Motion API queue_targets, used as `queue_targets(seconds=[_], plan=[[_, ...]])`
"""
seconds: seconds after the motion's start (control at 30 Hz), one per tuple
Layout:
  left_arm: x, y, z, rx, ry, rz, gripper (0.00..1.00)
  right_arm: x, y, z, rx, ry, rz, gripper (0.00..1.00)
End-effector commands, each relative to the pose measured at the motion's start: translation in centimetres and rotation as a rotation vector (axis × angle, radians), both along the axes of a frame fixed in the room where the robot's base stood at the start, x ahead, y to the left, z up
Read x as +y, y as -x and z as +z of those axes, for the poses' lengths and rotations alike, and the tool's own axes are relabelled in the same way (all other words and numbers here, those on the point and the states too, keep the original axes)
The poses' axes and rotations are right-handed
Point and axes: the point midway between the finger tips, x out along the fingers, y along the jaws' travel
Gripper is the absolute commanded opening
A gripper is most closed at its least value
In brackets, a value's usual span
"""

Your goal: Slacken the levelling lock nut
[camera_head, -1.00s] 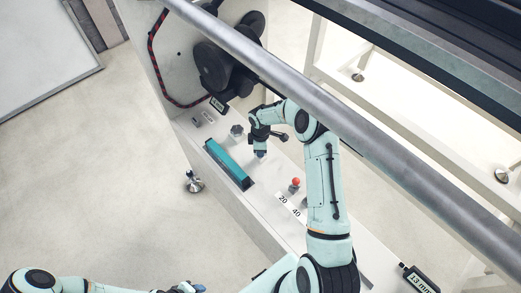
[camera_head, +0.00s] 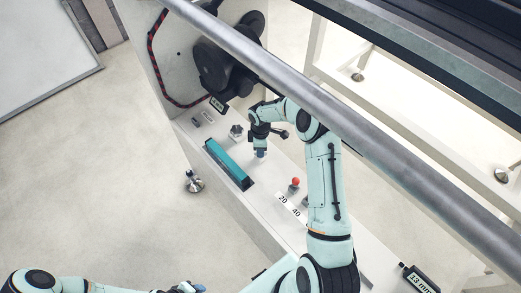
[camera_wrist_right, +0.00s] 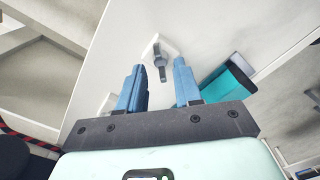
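My right gripper (camera_head: 261,153) points down over the white machine top. In the right wrist view its two blue fingers (camera_wrist_right: 158,68) are apart with nothing between their pads. A grey bar-like fitting on a pale angular base (camera_wrist_right: 160,62) shows beyond the gap between the fingertips, apart from them. I cannot tell whether it is the levelling lock nut. In the head view a grey knob-like fitting (camera_head: 236,131) stands left of the right gripper. A levelling foot (camera_head: 194,183) stands on the floor beside the machine. My left gripper (camera_head: 190,287) is at the bottom edge, its opening unclear.
A teal bar (camera_head: 229,164) lies beside the right gripper and also shows in the wrist view (camera_wrist_right: 230,84). A red-topped knob (camera_head: 295,183) and a label strip (camera_head: 290,208) are nearby. Black reels (camera_head: 222,68) and a long grey rail (camera_head: 370,155) are close to the right arm.

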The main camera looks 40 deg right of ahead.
Motion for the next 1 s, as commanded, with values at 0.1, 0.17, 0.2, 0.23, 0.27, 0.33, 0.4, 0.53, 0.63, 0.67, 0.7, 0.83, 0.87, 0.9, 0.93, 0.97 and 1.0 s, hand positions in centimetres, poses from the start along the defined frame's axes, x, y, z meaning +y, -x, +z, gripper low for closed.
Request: queue_targets(seconds=[0.1, 0.17, 0.2, 0.23, 0.27, 0.33, 0.4, 0.53, 0.63, 0.67, 0.7, 0.83, 0.87, 0.9, 0.93, 0.97, 1.0], plan=[[0.0, 0.1, -0.1, 0.001, 0.0, 0.0, 0.43, -0.1, -0.1, 2.6, -0.005, 0.002, -0.001, 0.34], [0.0, 0.1, -0.1, 0.001, 0.0, 0.0, 0.43, -0.1, -0.1, 4.0, -0.006, 0.002, 0.0, 0.34], [0.0, 0.1, -0.1, 0.001, 0.0, 0.0, 0.43, 0.0, -0.1, 4.9, -0.007, 0.001, 0.0, 0.34], [0.0, 0.1, -0.1, 0.001, 0.0, 0.0, 0.43, 0.0, -0.1, 5.7, -0.007, 0.001, 0.0, 0.34], [0.0, 0.1, -0.1, 0.001, 0.0, 0.0, 0.43, 0.0, -0.1, 6.3, -0.005, 0.002, 0.0, 0.34], [0.0, 0.1, -0.1, 0.001, 0.0, 0.0, 0.43, 0.0, -0.1, 7.8, -0.006, 0.001, 0.001, 0.34], [0.0, 0.1, -0.1, 0.001, 0.0, 0.0, 0.43, 0.0, -0.1, 9.1, -0.004, 0.001, 0.001, 0.34], [0.0, 0.0, 0.0, 0.0, 0.0, 0.0, 0.43, 0.0, -0.1, 10.9, -0.004, 0.0, 0.0, 0.34], [0.0, 0.0, 0.0, 0.0, 0.0, 0.0, 0.43, 0.0, 0.0, 11.6, -0.001, 0.0, 0.0, 0.34], [0.0, 0.0, 0.0, 0.0, 0.0, 0.0, 0.43, 0.0, 0.0, 11.7, -0.001, -0.001, 0.0, 0.34], [0.0, 0.0, 0.0, 0.0, 0.0, 0.0, 0.43, 0.0, 0.0, 11.8, -0.001, -0.001, 0.0, 0.34], [0.0, 0.0, 0.0, 0.0, 0.0, 0.0, 0.43, 0.0, 0.0, 11.9, -0.001, -0.001, 0.001, 0.34], [0.0, 0.0, 0.0, 0.0, 0.0, 0.0, 0.43, 0.0, 0.0, 11.9, -0.001, -0.001, 0.001, 0.34], [0.0, 0.0, 0.0, 0.0, 0.0, 0.0, 0.43, 0.0, 0.0, 11.9, -0.001, -0.001, 0.001, 0.34], [0.0, 0.0, 0.0, 0.0, 0.0, 0.0, 0.43, 0.0, 0.0, 11.9, -0.001, -0.001, 0.001, 0.34], [0.0, 0.0, 0.0, 0.0, 0.0, 0.0, 0.43, 0.0, 0.0, 11.9, -0.001, -0.001, 0.001, 0.34], [0.0, 0.0, 0.0, 0.0, 0.0, 0.0, 0.43, 0.0, 0.0, 11.9, -0.001, -0.001, 0.001, 0.34]])
